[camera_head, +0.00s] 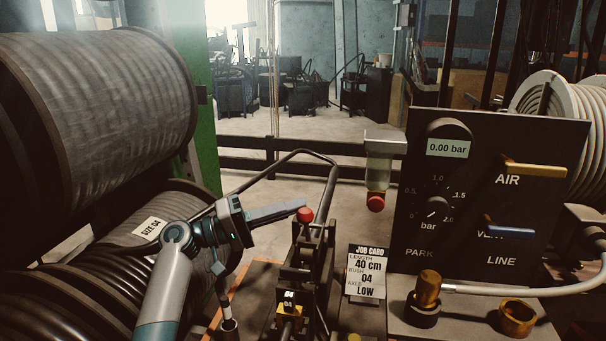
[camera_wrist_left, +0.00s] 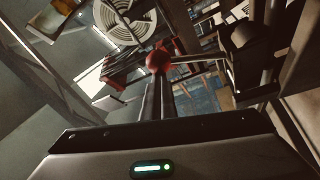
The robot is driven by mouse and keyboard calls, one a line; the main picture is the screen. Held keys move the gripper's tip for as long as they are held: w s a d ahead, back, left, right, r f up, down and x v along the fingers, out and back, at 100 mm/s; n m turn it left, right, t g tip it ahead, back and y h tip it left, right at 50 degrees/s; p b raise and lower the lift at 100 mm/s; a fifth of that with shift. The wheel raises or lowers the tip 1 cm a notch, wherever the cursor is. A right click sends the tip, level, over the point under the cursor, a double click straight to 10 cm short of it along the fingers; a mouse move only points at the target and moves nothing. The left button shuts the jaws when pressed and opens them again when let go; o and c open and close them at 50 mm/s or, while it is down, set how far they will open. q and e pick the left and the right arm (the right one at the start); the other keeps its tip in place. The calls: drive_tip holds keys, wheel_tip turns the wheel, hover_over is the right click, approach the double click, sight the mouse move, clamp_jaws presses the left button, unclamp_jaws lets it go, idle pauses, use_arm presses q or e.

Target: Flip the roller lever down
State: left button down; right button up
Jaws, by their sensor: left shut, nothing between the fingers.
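The roller lever shows as a red ball knob (camera_head: 305,215) at the top of the dark roller mechanism (camera_head: 307,258) in the middle of the head view. In the wrist view the red knob (camera_wrist_left: 159,60) sits on a thin rod running to the right. My left gripper (camera_head: 298,206) reaches in from the left, its fingers shut and empty, with the tips at the knob. In the wrist view the left fingertips (camera_wrist_left: 159,78) overlap the knob's lower edge; I cannot tell whether they touch it. My right gripper is not in view.
Large hose reels (camera_head: 100,95) stand on the left. A control panel (camera_head: 480,200) with gauge and coloured handles stands on the right. A job card (camera_head: 367,272) is beside the roller mechanism. A dark hose (camera_head: 322,160) arches behind the knob. Brass fittings (camera_head: 517,318) lie front right.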

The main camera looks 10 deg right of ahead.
use_arm(q)
drive_tip(key=shift+s+d+f, duration=0.1)
drive_tip(key=shift+s+f, duration=0.1)
drive_tip(key=shift+f, duration=0.2)
drive_tip(key=s+d+r, duration=0.7)
drive_tip(key=d+r, duration=0.2)
drive_tip(key=r, duration=0.2)
drive_tip(key=shift+r+p, duration=0.35)
drive_tip(key=shift+r, duration=0.05)
drive_tip(key=shift+a+r, duration=0.1)
